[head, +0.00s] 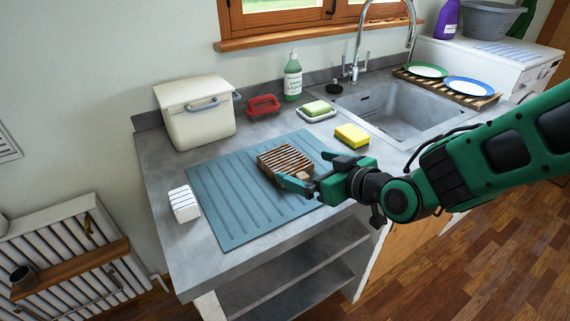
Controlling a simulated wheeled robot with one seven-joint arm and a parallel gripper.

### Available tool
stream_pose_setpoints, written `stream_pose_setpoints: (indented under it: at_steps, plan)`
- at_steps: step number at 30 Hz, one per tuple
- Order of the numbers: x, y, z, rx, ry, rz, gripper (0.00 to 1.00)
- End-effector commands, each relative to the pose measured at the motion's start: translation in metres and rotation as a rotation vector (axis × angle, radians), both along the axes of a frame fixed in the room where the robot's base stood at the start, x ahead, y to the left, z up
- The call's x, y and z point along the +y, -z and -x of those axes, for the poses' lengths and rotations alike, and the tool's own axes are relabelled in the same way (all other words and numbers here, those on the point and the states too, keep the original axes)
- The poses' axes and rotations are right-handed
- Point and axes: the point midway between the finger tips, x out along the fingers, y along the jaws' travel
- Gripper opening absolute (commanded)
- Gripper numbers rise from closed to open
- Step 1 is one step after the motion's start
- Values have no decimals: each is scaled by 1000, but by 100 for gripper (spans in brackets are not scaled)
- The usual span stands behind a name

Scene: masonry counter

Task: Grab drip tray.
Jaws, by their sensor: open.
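The drip tray appears to be the blue-grey ridged tray (232,222) lying flat on the counter left of the sink. A small brown slatted wooden block (281,158) rests on it, toward its right side. My gripper (300,168) is open, over the tray's right part, with its green fingers at the near right side of the wooden block. One finger overlaps the block's near edge in the picture; I cannot tell whether they touch. My gripper and wrist hide part of the tray's right edge.
A white striped block (184,204) stands by the tray's left edge. A cream bin (198,115), red brush (263,106), soap bottle (292,78), soap dish (316,115) and yellow sponge (352,135) stand behind and right. The sink (385,108) is further right. Bare counter lies at the near left.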

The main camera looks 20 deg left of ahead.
Motion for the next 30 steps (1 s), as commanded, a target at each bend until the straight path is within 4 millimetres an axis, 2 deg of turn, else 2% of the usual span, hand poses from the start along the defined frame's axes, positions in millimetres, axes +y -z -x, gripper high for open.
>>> stream_pose_setpoints:
  at_steps: [6, 16, 24, 30]
  plan:
    - [24, 12, -17, -1, 0, 1, 100]
    - [43, 22, -31, 1, 0, 1, 100]
    - [70, 35, -50, 0, 1, 1, 100]
    - [77, 38, -55, 0, 1, 1, 100]
